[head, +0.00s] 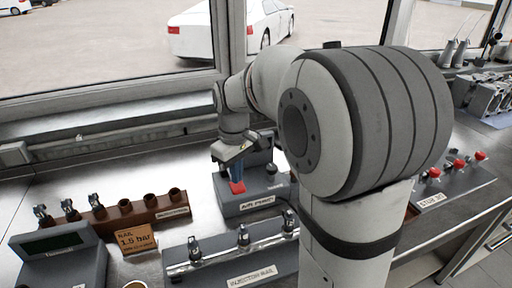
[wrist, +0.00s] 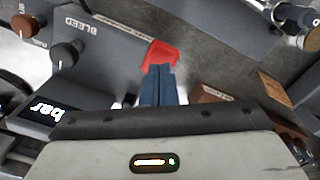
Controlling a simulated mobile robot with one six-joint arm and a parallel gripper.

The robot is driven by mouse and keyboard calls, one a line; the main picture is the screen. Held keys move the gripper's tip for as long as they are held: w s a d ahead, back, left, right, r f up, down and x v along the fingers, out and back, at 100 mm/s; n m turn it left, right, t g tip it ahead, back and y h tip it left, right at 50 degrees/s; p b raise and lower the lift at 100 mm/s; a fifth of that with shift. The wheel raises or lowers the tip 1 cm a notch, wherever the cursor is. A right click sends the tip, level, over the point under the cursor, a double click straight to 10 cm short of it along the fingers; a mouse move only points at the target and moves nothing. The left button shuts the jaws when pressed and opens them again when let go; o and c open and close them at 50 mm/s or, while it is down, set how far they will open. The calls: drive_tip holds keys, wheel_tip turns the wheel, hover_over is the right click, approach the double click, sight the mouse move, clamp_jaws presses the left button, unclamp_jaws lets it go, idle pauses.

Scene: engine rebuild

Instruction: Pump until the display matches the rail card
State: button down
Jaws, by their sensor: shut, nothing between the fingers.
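The rail card (head: 137,239) is an orange card reading "1.5 bar", standing at the left of the bench. A grey box with an "AIR PRE..." label (head: 257,204) stands behind the injector rail. A red part (head: 237,187) is at its left side, also in the wrist view (wrist: 160,53). My gripper (head: 234,172) is shut, its blue fingers pointing down at the red part; I cannot tell whether they touch it. In the wrist view a lit display (wrist: 45,108) shows "bar"; its number is hidden. A black knob (wrist: 65,55) is near the "BLEED" label.
An injector rail (head: 250,268) lies in front of the grey box. A brown rack (head: 120,216) with several holes is at the left, beside a box with a dark screen (head: 53,243). A panel with red knobs (head: 455,180) is at the right. My arm hides the bench's middle.

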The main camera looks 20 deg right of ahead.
sight(238, 186)
drive_tip(key=shift+f+b, duration=1.3)
drive_tip(key=shift+f, duration=0.65)
drive_tip(key=shift+r+p, duration=1.75)
drive_tip(key=shift+r, duration=0.3)
drive_tip(key=shift+s, duration=0.1)
drive_tip(key=s+f+m+t, duration=0.1)
drive_tip(key=s+m, duration=0.5)
drive_tip(key=s, duration=1.1)
drive_tip(key=shift+s+f+t, duration=0.15)
drive_tip(key=shift+s+t, duration=0.15)
drive_tip(key=shift+t, duration=0.6)
